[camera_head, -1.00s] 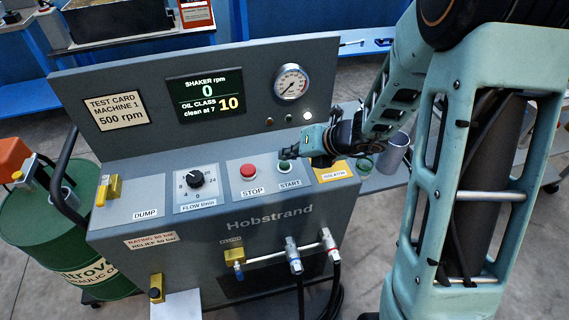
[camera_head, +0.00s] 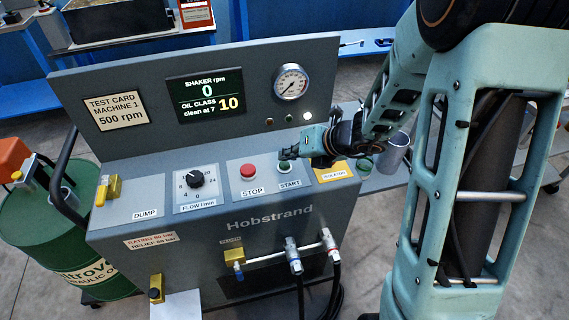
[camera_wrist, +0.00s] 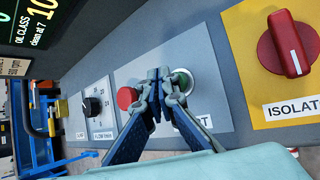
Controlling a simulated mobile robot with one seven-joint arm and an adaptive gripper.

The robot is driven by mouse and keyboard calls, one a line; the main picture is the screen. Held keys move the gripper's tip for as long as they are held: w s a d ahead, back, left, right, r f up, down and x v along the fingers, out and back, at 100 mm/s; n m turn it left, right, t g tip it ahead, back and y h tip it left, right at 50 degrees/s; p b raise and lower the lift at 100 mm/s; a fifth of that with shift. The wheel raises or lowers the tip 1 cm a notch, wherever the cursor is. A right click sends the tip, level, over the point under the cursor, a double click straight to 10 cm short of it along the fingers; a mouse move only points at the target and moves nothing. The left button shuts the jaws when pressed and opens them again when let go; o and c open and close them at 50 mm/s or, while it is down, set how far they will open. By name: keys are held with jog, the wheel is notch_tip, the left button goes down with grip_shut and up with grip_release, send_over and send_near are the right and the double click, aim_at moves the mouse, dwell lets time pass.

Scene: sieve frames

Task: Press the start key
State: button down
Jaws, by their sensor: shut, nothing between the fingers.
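The start key (camera_head: 284,167) is a round green button in a pale ring above the START label on the console's sloping panel. In the wrist view the green key (camera_wrist: 183,80) is partly covered by my fingers. My gripper (camera_head: 285,154) is shut and empty, with its fingertips just above the key in the head view. In the wrist view the closed fingertips (camera_wrist: 158,75) lie over the key's left side, towards the red stop button. I cannot tell whether they touch the key. The display (camera_head: 205,95) reads shaker rpm 0 and oil class 10.
The red stop button (camera_head: 248,172) is just left of the start key. The red isolator knob (camera_wrist: 290,45) on its yellow plate is to the right. A flow dial (camera_head: 196,179) sits further left. The upright panel with the gauge (camera_head: 291,82) rises behind. Hoses hang in front.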

aim_at(287, 165)
jog(key=shift+f, duration=0.35)
jog(key=shift+f+b, duration=0.5)
jog(key=shift+b, duration=0.1)
dwell(0.6)
jog(key=shift+r+p, duration=0.85)
jog(key=shift+r, duration=0.1)
notch_tip(287, 165, up, 5)
jog(key=p, duration=0.4)
jog(key=shift+p, duration=0.4)
